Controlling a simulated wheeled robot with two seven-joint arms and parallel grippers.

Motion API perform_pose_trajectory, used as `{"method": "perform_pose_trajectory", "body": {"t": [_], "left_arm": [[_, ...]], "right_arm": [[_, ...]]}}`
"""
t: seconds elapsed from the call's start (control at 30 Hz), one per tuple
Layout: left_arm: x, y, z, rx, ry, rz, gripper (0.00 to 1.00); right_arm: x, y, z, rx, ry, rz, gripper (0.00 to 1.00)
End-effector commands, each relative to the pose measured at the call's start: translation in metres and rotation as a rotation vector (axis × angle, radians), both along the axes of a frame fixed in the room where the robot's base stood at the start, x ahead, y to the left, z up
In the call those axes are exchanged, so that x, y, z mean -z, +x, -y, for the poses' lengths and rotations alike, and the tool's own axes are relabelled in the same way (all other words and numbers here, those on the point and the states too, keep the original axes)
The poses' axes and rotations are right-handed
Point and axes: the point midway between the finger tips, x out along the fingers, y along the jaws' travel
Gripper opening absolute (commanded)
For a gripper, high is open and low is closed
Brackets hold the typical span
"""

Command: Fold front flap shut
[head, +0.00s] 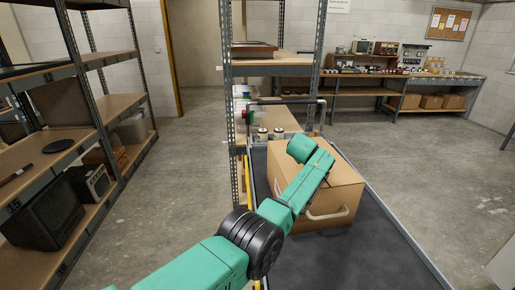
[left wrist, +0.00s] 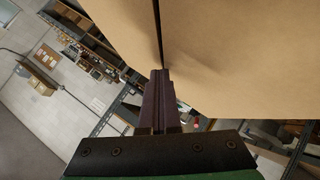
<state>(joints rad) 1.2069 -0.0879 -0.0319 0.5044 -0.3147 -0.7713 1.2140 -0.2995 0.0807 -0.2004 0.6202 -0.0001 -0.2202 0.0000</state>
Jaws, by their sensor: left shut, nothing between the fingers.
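A brown cardboard box (head: 345,192) sits on the dark cart top. My left arm reaches over the box and covers much of its upper side, so the state of its flaps cannot be made out in the head view. In the left wrist view my left gripper (left wrist: 161,76) is shut and empty, its fingertips at or very near the cardboard (left wrist: 230,50). A narrow dark gap runs between two cardboard panels just beyond the tips. I cannot tell whether the tips touch. My right gripper is not in view.
The cart (head: 335,262) has a dark mat and a raised metal rim. A white curved handle (head: 327,216) shows at the box's near side. Metal shelving (head: 275,70) stands behind the cart, and another rack (head: 75,140) stands at left. Open concrete floor lies around.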

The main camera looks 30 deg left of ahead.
Motion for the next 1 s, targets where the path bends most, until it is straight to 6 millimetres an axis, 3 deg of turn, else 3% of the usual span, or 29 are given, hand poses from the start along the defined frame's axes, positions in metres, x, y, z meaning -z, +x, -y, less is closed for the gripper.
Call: {"method": "perform_pose_trajectory", "body": {"t": [0.47,0.67,0.73,1.0], "left_arm": [[-0.022,0.0,-0.001,0.0,-0.001,-0.001,0.0],[-0.064,0.001,-0.006,-0.002,-0.004,-0.002,0.0],[-0.059,-0.003,0.006,0.001,-0.003,-0.001,0.0],[-0.099,-0.037,0.036,0.002,-0.002,0.003,0.0]], "right_arm": [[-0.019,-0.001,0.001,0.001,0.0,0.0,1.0],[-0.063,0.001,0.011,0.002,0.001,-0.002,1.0],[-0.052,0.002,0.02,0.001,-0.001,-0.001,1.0],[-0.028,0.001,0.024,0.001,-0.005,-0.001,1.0]]}}
